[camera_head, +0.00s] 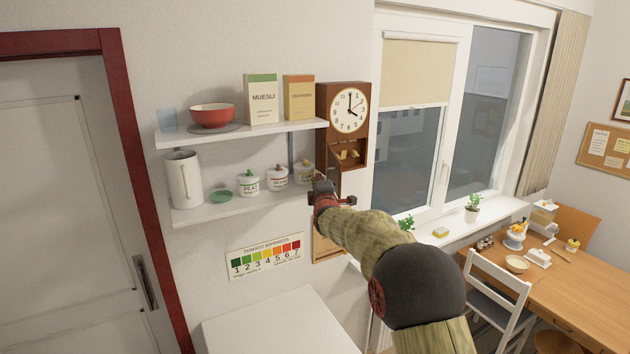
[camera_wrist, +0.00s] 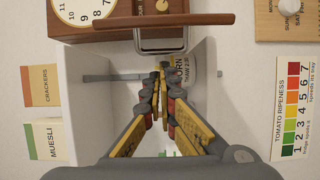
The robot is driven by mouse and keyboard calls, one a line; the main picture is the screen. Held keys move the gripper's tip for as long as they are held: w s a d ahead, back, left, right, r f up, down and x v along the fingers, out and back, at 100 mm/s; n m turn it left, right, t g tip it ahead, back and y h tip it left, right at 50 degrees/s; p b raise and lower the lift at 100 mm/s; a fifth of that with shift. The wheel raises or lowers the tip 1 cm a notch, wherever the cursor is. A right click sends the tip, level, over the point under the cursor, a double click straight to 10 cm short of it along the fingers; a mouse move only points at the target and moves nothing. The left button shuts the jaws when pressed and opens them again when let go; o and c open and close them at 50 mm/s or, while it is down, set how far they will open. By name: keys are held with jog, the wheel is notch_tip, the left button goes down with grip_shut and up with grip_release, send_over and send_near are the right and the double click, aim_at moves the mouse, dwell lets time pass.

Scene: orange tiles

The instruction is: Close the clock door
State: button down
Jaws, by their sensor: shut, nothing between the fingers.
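The wooden clock (camera_head: 325,108) hangs on the wall right of the shelves, with a white dial above an opening (camera_head: 348,153) holding small yellowish things. In the wrist view the clock's brown case (camera_wrist: 125,12) is at the top. A long thin brown strip, seemingly the clock door (camera_wrist: 180,20) seen edge-on, stands out in front of the case. My gripper (camera_head: 324,186) is below the clock's opening. In the wrist view its fingertips (camera_wrist: 161,72) are together, empty, and apart from the strip. The gripper's contact with the clock cannot be told in the head view.
Two white shelves (camera_head: 245,205) hold a red bowl (camera_head: 211,115), muesli and crackers boxes, a pitcher (camera_head: 184,180) and lidded jars. The jar marked CORN (camera_wrist: 183,72) is just behind my fingertips. A window (camera_head: 410,150) is to the right, above a table and chair.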

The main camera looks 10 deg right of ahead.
jog(key=shift+s+d, duration=0.1)
jog(key=shift+d, duration=0.05)
jog(key=shift+s+d+b, duration=0.2)
jog(key=shift+d+b, duration=0.5)
jog(key=shift+b, duration=0.05)
jog(key=shift+d, duration=0.1)
